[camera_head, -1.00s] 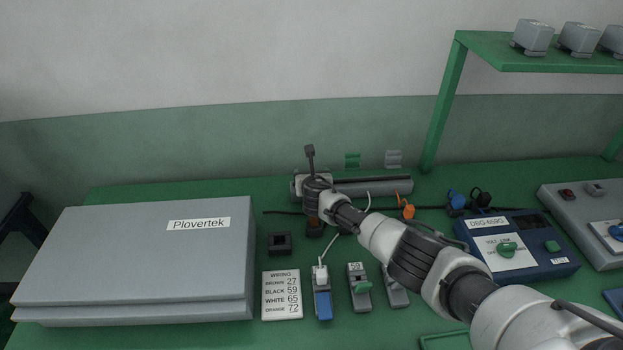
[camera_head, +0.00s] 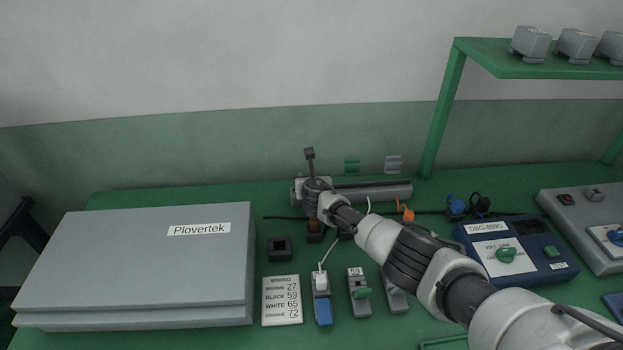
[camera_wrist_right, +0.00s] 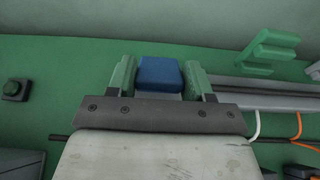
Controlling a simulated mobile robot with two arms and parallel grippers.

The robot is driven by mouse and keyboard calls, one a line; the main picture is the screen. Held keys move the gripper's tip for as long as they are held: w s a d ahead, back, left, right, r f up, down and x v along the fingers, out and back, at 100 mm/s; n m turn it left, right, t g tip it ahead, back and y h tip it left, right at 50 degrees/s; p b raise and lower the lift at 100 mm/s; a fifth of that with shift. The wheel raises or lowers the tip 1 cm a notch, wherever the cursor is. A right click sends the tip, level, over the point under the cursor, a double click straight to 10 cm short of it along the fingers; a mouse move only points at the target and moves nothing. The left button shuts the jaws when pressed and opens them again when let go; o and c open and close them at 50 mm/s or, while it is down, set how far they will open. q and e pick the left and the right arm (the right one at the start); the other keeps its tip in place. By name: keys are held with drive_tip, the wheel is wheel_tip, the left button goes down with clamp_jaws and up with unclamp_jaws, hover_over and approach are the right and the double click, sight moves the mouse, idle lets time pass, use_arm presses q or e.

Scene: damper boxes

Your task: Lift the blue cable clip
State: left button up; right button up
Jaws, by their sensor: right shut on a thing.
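The blue cable clip (camera_wrist_right: 160,73) shows in the right wrist view between the green fingertips of my right gripper (camera_wrist_right: 160,80). The gripper is shut on it, with one finger on each side. In the head view my right arm reaches from the lower right to the back of the bench. The wrist there hides the fingertips and the blue clip. I cannot tell whether the clip touches the rail or wall behind it. My left gripper is in neither view.
A green clip (camera_head: 352,166) and a grey clip (camera_head: 393,164) are at the wall, right of the hand. A grey trunking (camera_head: 385,191) lies below them. A Plovertek case (camera_head: 140,265) fills the left. A blue meter (camera_head: 515,246) and a shelf (camera_head: 540,58) are on the right.

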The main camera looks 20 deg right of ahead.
drive_tip(key=shift+w+r+g+y+p, duration=0.2)
drive_tip(key=shift+r+g+y+p, duration=0.1)
drive_tip(key=shift+r+g+p, duration=0.3)
drive_tip(key=shift+w+f, duration=0.15)
drive_tip(key=shift+w+g, duration=0.15)
drive_tip(key=shift+g, duration=0.35)
drive_tip(key=g+b, duration=0.2)
drive_tip(key=b, duration=0.4)
drive_tip(key=w+g+b, duration=0.1)
drive_tip(key=b, duration=0.4)
drive_tip(key=shift+w+d+g+y+b, duration=0.2)
drive_tip(key=shift+w+g+y+b, duration=0.1)
drive_tip(key=shift+g+y+b, duration=0.1)
drive_tip(key=shift+w+r+g+b, duration=0.1)
drive_tip(key=shift+r+g+b, duration=0.3)
drive_tip(key=shift+b, duration=0.5)
drive_tip(key=shift+r, duration=0.1)
drive_tip(key=o, duration=0.9)
drive_tip(key=shift+o, duration=0.2)
drive_tip(key=shift+d, duration=0.1)
